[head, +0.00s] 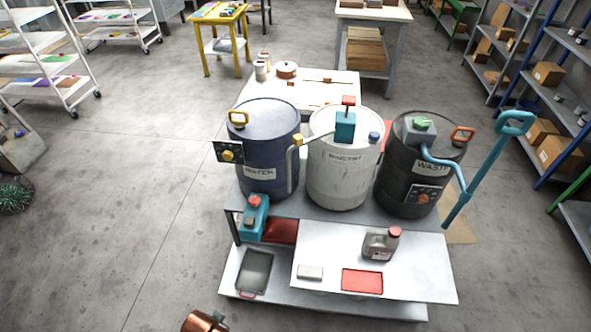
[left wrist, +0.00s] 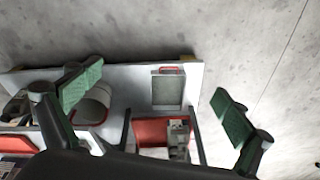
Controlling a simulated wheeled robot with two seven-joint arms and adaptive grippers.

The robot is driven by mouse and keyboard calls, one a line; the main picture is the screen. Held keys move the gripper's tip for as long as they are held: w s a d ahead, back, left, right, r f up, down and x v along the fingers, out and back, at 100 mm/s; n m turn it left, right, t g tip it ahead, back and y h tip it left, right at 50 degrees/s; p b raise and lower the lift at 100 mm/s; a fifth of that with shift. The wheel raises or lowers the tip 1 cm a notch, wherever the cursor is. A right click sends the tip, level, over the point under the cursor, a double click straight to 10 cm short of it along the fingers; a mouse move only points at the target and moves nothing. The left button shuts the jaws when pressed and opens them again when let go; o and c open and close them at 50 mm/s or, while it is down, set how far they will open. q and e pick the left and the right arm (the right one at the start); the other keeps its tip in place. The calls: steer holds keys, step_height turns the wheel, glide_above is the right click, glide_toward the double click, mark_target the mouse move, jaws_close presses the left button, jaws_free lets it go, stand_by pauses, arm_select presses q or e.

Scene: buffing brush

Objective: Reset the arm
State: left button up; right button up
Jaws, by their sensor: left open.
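My left gripper (left wrist: 156,100) shows in the left wrist view. Its two green-padded fingers are spread wide, with nothing held between them. Beyond the fingers lie a white bench shelf, a grey tray (left wrist: 167,90) and a red tray (left wrist: 150,131). Neither finger visibly touches anything. I cannot make out the left gripper in the head view. My right gripper is not in view in either picture.
The bench (head: 375,239) carries a blue drum (head: 267,150), a white drum (head: 340,165) and a black drum (head: 390,185). Shelves (head: 560,75) stand right. Left floor is mostly clear.

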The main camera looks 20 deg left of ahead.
arm_select(q)
steer(key=s+d+f+g+p, duration=0.1)
steer(key=s+f, duration=0.2)
steer(key=f, duration=0.8)
steer(key=s+f+p, duration=0.1)
steer(key=s+f, duration=0.1)
steer(key=f, duration=0.9)
steer(key=s+f+p, duration=0.1)
steer(key=s+f, duration=0.5)
steer(key=s, duration=0.3)
steer(key=s+f+m+g+p, duration=0.1)
steer(key=s+f, duration=0.5)
steer(key=s, duration=0.3)
steer(key=shift+d+f+h+p, duration=0.2)
steer(key=shift+f+h+p, duration=0.05)
steer(key=shift+h+p, duration=0.1)
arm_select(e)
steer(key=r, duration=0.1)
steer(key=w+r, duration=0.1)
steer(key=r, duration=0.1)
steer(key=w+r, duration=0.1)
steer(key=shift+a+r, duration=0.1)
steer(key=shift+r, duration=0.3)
